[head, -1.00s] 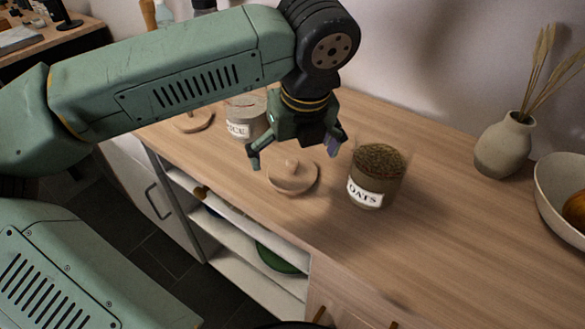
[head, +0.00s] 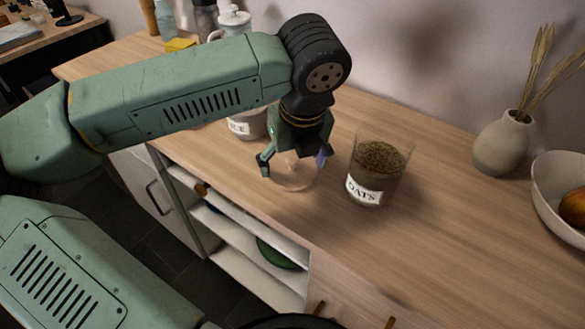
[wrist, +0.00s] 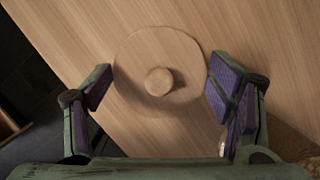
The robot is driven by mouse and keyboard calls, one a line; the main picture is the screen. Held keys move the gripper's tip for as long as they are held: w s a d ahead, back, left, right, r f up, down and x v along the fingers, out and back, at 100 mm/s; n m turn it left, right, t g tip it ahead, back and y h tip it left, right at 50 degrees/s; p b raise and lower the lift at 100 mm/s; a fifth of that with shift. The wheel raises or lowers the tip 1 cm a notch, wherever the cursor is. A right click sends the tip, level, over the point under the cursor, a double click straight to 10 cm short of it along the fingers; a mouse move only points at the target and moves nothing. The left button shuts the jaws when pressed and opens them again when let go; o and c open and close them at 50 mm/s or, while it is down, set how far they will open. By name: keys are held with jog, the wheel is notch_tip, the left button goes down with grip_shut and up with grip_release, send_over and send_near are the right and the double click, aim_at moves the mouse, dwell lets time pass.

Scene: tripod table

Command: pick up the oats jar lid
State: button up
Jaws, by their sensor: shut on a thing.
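The oats jar lid (head: 294,184) is a round wooden disc with a knob, at the countertop beside the oats jar. The wrist view shows the whole lid (wrist: 150,55), knob up, between the finger pads. My gripper (head: 292,164) points down over the lid, its fingers at opposite sides of the rim. It is shut on the lid; in the wrist view the gripper (wrist: 160,86) has purple pads at the rim. I cannot tell any gap under the lid. The open glass oats jar (head: 375,176), full of oats, stands just right of my gripper.
The rice jar (head: 246,124) stands behind my gripper to the left, partly hidden by my arm. A vase (head: 501,145) and a bowl (head: 556,190) stand at the right. The countertop (head: 430,230) right of the oats jar is clear. Open shelves lie below the front edge.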

jog(key=shift+s, duration=0.1)
jog(key=c, duration=0.6)
jog(key=shift+f, duration=0.1)
jog(key=shift+c, duration=0.6)
jog(key=shift+s, duration=0.1)
